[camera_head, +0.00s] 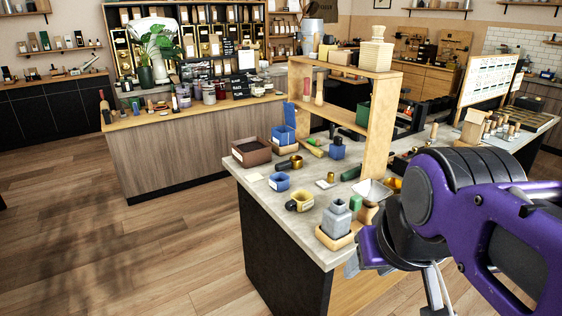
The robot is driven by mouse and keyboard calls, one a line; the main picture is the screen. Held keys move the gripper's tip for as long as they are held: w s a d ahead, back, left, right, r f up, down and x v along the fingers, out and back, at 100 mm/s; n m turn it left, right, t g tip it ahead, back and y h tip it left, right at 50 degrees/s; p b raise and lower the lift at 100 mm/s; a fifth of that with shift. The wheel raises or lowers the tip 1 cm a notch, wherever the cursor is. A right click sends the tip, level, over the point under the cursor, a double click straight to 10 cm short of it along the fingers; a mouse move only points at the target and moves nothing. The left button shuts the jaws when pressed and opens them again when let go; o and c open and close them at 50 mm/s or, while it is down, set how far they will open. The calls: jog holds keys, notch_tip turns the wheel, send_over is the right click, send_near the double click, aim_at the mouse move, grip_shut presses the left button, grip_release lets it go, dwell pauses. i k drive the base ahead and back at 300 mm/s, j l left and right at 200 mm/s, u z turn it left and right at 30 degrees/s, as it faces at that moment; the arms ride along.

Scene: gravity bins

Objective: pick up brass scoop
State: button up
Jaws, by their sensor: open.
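Brass-coloured pieces lie on the grey counter (258,192). One is a squarish, hollow brass scoop (300,201) near the front left edge. Another brass piece with a dark handle (289,163) lies farther back; I cannot tell for sure which one the task means. My gripper (432,290) is at the lower right, beyond the counter's front right part, to the right of and apart from both pieces. It is open, its fingers partly cut off by the bottom edge. Nothing shows held in it.
A wooden shelf frame (381,128) stands on the counter. Floor at left is clear.

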aim_at(295, 163)
jog(key=j+u, duration=0.35)
jog(key=u, duration=0.2)
jog(key=i+j+u, duration=0.1)
jog(key=j, duration=0.25)
jog(key=i+j+u, duration=0.1)
jog(key=i+j, duration=0.25)
jog(key=i+j+u, duration=0.15)
jog(key=i, duration=0.3)
jog(key=i+j+u, duration=0.1)
jog(key=i+j, duration=0.15)
jog(key=i, duration=0.2)
jog(key=i+z, duration=0.15)
jog(key=i, duration=0.4)
jog(key=i+j+z, duration=0.2)
jog(key=i, duration=0.35)
jog(key=i+z, duration=0.15)
jog(key=z, duration=0.25)
jog(key=i+z, duration=0.2)
jog(key=z, duration=0.15)
jog(key=i+j+z, duration=0.15)
jog(key=z, duration=0.25)
jog(key=i+z, duration=0.1)
jog(key=z, duration=0.3)
jog(key=i+j+z, duration=0.1)
jog(key=z, duration=0.3)
jog(key=i+j+z, duration=0.1)
jog(key=z, duration=0.3)
